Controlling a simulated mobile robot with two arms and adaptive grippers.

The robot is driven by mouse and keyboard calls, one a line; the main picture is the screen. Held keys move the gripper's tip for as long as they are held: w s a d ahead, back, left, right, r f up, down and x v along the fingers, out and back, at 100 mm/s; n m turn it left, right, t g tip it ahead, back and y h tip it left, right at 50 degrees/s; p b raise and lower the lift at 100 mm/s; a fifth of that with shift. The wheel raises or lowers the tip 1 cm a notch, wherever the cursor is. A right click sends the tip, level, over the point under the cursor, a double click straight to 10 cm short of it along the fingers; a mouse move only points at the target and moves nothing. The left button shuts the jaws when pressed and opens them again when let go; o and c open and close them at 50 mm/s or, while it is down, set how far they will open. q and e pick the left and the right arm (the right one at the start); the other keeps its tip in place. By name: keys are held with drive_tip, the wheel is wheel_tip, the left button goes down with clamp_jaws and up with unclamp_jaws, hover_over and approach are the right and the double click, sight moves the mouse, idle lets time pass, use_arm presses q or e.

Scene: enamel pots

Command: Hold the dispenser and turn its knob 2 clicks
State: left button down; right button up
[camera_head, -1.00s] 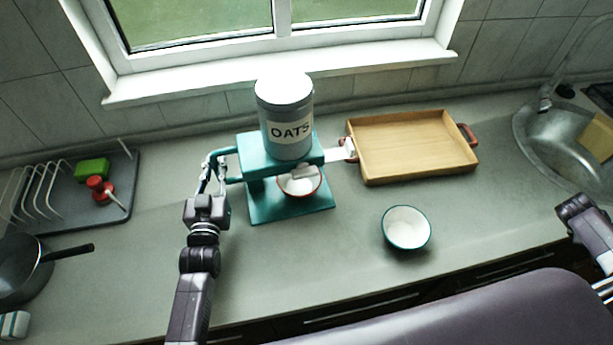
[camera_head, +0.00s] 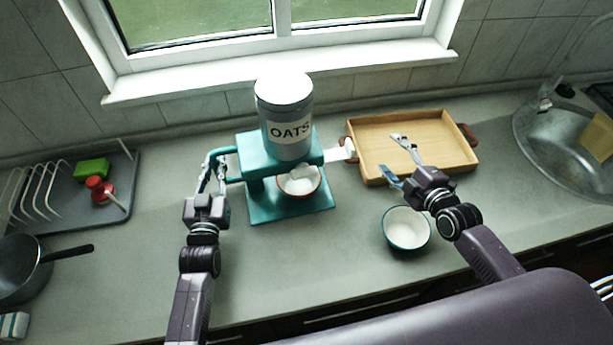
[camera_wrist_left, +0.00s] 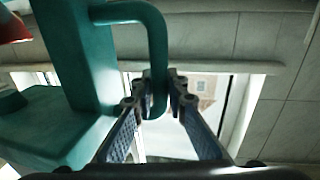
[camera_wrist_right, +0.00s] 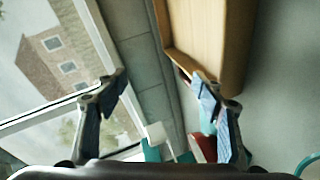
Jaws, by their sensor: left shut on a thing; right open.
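The teal dispenser (camera_head: 257,156) stands on the counter with a grey OATS canister (camera_head: 288,130) on top. Its white knob (camera_head: 349,149) sits at the end of a pale shaft on the right side. A red-rimmed bowl (camera_head: 299,183) with white contents stands under it. My left gripper (camera_head: 213,170) is shut on the dispenser's teal side handle, which shows between the fingers in the left wrist view (camera_wrist_left: 159,60). My right gripper (camera_head: 396,160) is open and empty, right of the knob and over the tray's front part. The knob also shows in the right wrist view (camera_wrist_right: 157,134).
A wooden tray (camera_head: 372,128) with red handles lies right of the dispenser, beneath my right gripper. A white bowl with a dark rim (camera_head: 406,229) stands in front of it. A dish rack (camera_head: 60,205), a pan (camera_head: 22,268) and a sink (camera_head: 555,140) are at the sides.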

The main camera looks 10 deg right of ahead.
drive_tip(key=s+a+m+t+y, duration=0.1)
drive_tip(key=s+a, duration=0.3)
drive_tip(key=a, duration=0.3)
drive_tip(key=s+a+m+y, duration=0.2)
drive_tip(key=s+a, duration=0.1)
drive_tip(key=a, duration=0.5)
drive_tip(key=m+t+h, duration=0.2)
drive_tip(key=m+h, duration=0.2)
drive_tip(key=m, duration=0.8)
approach(306, 176)
drive_tip(key=w, duration=0.9)
drive_tip(key=shift+w+a+f, duration=0.15)
drive_tip(key=shift+w+a, duration=0.05)
drive_tip(key=shift+a, duration=0.15)
drive_tip(key=c, duration=1.2)
